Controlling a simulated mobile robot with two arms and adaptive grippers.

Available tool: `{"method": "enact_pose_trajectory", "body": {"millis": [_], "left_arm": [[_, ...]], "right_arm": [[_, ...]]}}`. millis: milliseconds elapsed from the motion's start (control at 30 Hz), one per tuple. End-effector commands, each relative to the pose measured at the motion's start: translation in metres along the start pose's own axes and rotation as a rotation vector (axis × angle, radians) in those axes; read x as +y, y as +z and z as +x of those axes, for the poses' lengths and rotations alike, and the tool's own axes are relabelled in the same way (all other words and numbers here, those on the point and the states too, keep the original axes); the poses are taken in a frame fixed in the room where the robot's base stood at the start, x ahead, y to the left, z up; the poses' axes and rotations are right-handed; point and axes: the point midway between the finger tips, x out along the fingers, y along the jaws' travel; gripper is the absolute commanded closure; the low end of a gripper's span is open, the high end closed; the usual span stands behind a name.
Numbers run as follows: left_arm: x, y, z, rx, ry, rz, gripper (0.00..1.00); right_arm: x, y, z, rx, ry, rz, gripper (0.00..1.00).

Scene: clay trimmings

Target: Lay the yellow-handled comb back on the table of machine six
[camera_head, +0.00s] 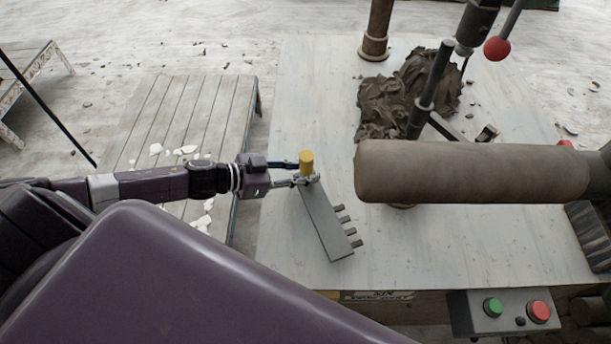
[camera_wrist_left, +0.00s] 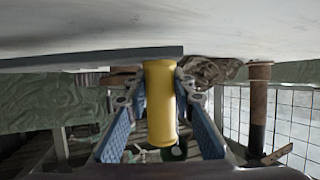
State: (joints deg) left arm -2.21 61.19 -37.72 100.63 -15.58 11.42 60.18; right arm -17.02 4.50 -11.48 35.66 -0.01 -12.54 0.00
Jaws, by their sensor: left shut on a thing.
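The comb (camera_head: 325,221) has a yellow handle (camera_head: 306,160) and a flat grey body with several short dark teeth along its right side. My left gripper (camera_head: 306,178) is shut on the comb at its handle, near the left edge of the machine's pale table (camera_head: 290,240). The comb's body points down and right in the head view, over the table; I cannot tell if it touches the surface. In the left wrist view the yellow handle (camera_wrist_left: 160,105) stands between both blue-padded fingers, with the grey body (camera_wrist_left: 90,60) across it. My right gripper is not in view.
A thick brown roller (camera_head: 460,172) spans the table's right half. Dark clay (camera_head: 390,105) lies heaped behind it, near a red-knobbed lever (camera_head: 496,48). A control box with green and red buttons (camera_head: 505,312) is at the front. A slatted platform (camera_head: 180,120) stands left. The table's front left is clear.

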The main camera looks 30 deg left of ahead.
Motion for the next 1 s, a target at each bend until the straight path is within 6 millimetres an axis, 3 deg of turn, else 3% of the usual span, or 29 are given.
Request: {"method": "enact_pose_trajectory", "body": {"millis": [133,400,433,567,1000], "left_arm": [[0.0,0.018,0.008,0.003,0.0,-0.003,1.0],[0.0,0.021,0.009,0.002,0.001,0.001,1.0],[0.0,0.022,0.009,-0.001,0.0,0.001,0.74],[0.0,0.022,0.009,-0.001,0.0,0.001,0.6],[0.0,0.024,0.001,-0.002,-0.001,-0.002,0.6]], "right_arm": [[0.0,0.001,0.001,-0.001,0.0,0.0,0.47],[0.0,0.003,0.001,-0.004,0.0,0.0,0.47],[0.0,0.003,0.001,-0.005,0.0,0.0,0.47],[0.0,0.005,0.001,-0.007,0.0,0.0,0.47],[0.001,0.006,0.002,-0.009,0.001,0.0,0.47]]}}
